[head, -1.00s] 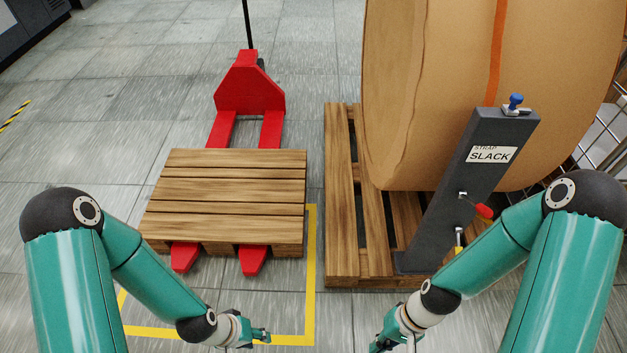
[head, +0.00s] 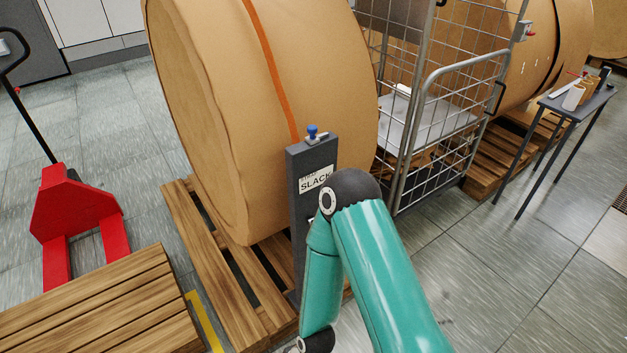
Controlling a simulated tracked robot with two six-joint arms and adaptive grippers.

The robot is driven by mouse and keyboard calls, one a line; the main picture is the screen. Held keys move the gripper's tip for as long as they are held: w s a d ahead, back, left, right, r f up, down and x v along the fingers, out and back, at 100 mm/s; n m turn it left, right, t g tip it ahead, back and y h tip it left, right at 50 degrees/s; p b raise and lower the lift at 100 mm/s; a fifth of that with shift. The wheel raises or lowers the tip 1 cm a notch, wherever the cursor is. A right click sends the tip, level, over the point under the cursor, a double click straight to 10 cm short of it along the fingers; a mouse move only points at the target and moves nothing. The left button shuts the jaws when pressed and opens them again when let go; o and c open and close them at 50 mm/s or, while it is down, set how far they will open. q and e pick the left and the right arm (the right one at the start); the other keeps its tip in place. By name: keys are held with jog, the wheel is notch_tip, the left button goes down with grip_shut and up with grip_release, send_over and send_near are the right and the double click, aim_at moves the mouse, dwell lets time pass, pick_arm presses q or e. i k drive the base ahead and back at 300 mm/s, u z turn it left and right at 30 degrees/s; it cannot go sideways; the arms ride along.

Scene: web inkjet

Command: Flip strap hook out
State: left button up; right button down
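A dark grey post (head: 296,195) with a white label reading "SLACK" (head: 316,180) stands at the front of a large brown paper roll (head: 285,75). A blue knob (head: 312,131) sits on the post's top. An orange strap (head: 268,65) runs over the roll down to the post's top. My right arm covers the lower part of the post, so the fittings there are hidden. I cannot make out a strap hook. Neither gripper shows; the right arm leaves the view at the bottom.
The roll rests on a wooden pallet (head: 230,290). A red pallet jack (head: 75,210) and a slatted pallet (head: 100,300) are at left. A wire cage cart (head: 447,120) stands right of the roll, and a small table (head: 575,105) is farther right. Floor at lower right is clear.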

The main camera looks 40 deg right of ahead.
aim_at(312, 139)
jog(key=z, duration=0.8)
jog(key=k, duration=0.55)
jog(key=z, duration=0.35)
jog(key=i, duration=0.5)
